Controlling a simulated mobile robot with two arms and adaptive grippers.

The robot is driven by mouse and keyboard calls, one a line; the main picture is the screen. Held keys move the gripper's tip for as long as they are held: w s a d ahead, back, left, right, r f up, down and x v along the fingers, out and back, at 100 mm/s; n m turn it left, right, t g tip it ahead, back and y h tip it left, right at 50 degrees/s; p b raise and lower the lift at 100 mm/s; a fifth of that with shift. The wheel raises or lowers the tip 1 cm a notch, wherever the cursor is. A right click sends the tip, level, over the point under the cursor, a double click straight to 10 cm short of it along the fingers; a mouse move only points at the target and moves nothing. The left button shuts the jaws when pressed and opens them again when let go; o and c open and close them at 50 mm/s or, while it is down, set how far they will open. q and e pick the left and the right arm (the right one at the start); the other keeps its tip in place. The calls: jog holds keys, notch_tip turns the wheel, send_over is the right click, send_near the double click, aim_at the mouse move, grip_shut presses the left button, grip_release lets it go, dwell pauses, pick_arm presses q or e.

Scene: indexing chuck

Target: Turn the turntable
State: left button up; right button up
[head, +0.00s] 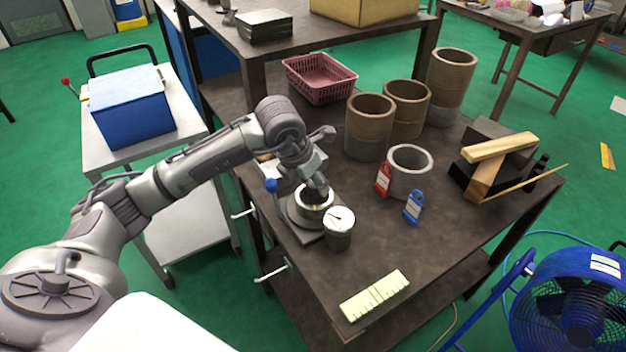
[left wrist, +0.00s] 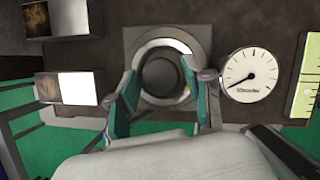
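The turntable (head: 300,217), a round metal chuck with a bright ring on a grey base plate, sits near the table's left edge. A lever with a blue knob (head: 271,185) stands at its left side. My left gripper (head: 317,192) points down over the chuck. In the left wrist view the two fingers of my left gripper (left wrist: 158,75) are spread apart, on either side of the dark round centre of the turntable (left wrist: 160,46). I cannot tell whether they touch the ring. The gripper partly hides the chuck in the head view. My right gripper is not in view.
A dial gauge (head: 340,218) stands close to the chuck's right. A pale ruler-like block (head: 375,295) lies in front.

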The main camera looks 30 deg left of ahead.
pick_arm(q)
jog(key=shift+o, duration=0.5)
jog(key=shift+r, duration=0.2)
jog(key=v, duration=1.1)
jog(key=shift+s+r, duration=0.25)
jog(key=shift+a, duration=0.1)
